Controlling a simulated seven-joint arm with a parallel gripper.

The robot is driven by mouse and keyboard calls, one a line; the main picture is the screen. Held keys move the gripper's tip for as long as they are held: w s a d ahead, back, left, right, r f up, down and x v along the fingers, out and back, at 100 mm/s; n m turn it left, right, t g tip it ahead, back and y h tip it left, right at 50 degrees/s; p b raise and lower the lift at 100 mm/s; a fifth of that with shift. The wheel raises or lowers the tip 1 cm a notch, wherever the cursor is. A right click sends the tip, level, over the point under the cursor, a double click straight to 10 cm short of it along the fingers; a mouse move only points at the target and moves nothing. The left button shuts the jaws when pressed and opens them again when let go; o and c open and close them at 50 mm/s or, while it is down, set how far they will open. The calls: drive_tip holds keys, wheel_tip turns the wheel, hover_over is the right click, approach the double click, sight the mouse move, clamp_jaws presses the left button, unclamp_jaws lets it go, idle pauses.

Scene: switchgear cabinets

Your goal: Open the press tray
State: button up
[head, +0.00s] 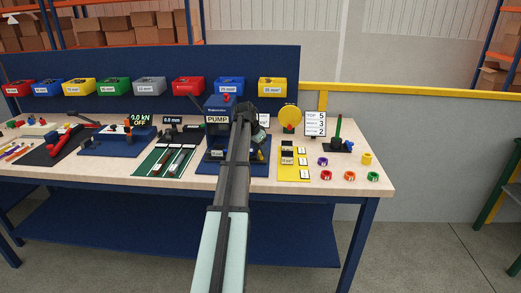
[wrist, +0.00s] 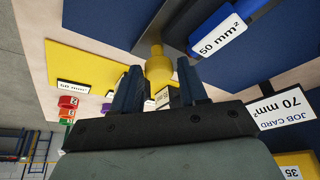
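The blue press unit labelled PUMP (head: 218,119) stands on a dark blue mat at the middle of the bench in the head view. My arm covers its right side, and I cannot clearly make out the tray there. My gripper (wrist: 159,80) points at this area in the wrist view. Its two dark fingers are apart. In the head view my gripper is beside the press, mostly hidden by my arm.
Right of the press are a yellow mat (head: 293,174), a sign board (head: 315,124) and coloured rings (head: 349,176). Left is a green striped mat (head: 165,161). Several coloured bins hang on the blue back panel (head: 150,63). A job card (wrist: 282,107) is close right of my gripper.

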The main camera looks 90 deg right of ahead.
drive_tip(key=shift+r, duration=0.1)
drive_tip(key=v, duration=1.3)
drive_tip(key=shift+r, duration=0.3)
drive_tip(key=shift+w+a, duration=0.1)
drive_tip(key=shift+w, duration=0.05)
